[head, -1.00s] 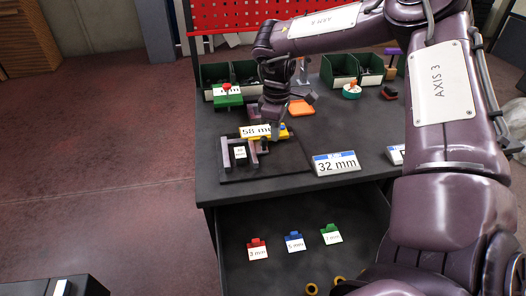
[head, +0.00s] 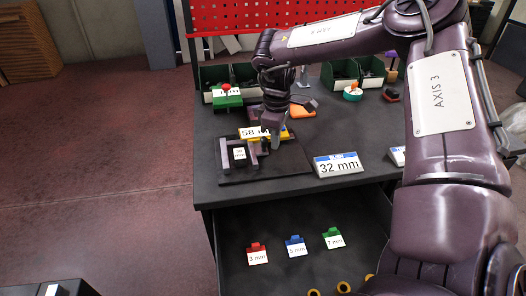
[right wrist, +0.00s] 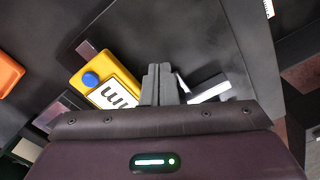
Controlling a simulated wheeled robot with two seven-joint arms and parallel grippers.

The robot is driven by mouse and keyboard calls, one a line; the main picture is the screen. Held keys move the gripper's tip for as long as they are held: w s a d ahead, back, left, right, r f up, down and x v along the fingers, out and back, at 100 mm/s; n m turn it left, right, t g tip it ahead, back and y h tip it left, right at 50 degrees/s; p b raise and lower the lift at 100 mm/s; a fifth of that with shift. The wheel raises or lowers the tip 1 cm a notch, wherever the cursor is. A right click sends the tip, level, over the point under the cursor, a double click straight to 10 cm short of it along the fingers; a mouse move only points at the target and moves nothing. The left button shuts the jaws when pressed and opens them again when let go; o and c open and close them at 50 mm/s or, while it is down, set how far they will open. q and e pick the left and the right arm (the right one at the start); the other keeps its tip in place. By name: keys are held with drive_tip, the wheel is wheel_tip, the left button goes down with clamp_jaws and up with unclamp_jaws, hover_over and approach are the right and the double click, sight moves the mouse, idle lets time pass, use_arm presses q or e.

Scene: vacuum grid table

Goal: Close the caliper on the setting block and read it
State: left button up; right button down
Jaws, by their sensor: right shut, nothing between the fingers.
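The caliper lies on a dark board (head: 290,160) on the bench, with a grey fixed jaw (head: 225,154) at left and a sliding jaw (head: 253,154) at right. The setting block (head: 239,153), dark with a pale label, stands between the jaws. The yellow readout (head: 246,133) shows "58" and part of "mm"; its blue button (right wrist: 91,79) shows in the right wrist view. My right gripper (head: 275,144) is shut and empty, just right of the sliding jaw, partly covering the readout. Whether it touches the caliper I cannot tell. My left gripper is out of view.
A "32 mm" sign (head: 338,164) stands right of the board. An orange pad (head: 302,109) and a green block with a red knob (head: 227,97) lie behind. Below, red (head: 257,254), blue (head: 296,246) and green (head: 333,238) tags lie in an open drawer.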

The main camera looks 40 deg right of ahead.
sight(263, 138)
drive_tip(key=shift+w+a+b, duration=0.5)
drive_tip(key=shift+a+b, duration=0.05)
drive_tip(key=shift+a, duration=0.3)
drive_tip(key=shift+w+a+b, duration=0.45)
drive_tip(key=shift+a+b, duration=0.05)
drive_tip(key=shift+a, duration=0.3)
idle(0.5)
drive_tip(key=shift+s+d, duration=0.1)
drive_tip(key=shift+d, duration=0.1)
idle(0.7)
drive_tip(key=shift+s+d, duration=0.2)
drive_tip(key=shift+d, duration=0.1)
drive_tip(key=shift+r+p, duration=1.95)
drive_tip(key=shift+r, duration=1.6)
drive_tip(key=shift+f, duration=0.15)
